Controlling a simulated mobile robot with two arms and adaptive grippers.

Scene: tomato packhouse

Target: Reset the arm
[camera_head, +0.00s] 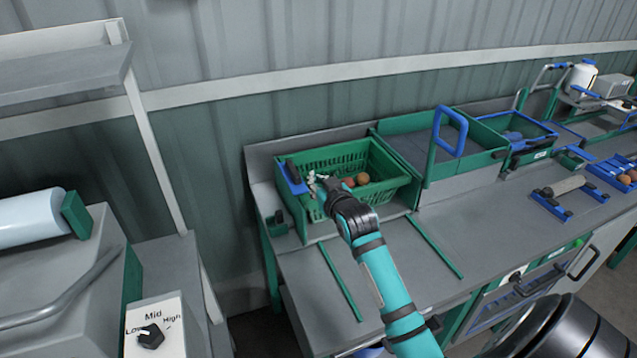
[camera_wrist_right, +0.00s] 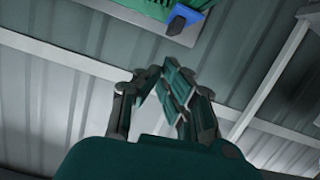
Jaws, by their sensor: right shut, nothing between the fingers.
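My right arm reaches from the lower right of the head view to the green crate (camera_head: 401,181) on the grey counter. My right gripper (camera_head: 318,186) is at the crate's left part, over or inside it; its exact height is hard to tell. In the right wrist view the fingers of this gripper (camera_wrist_right: 150,82) are closed together with nothing between them. A few reddish-brown tomatoes (camera_head: 362,179) lie in the crate beside the gripper. My left gripper is not in view.
A green-framed bay with a blue handle (camera_head: 451,131) stands right of the crate. A roller (camera_head: 558,187) and more tomatoes (camera_head: 626,178) are farther right. A machine with a Low-Mid-High dial (camera_head: 151,337) stands lower left. The counter (camera_head: 395,254) before the crate is mostly clear, with two green rails.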

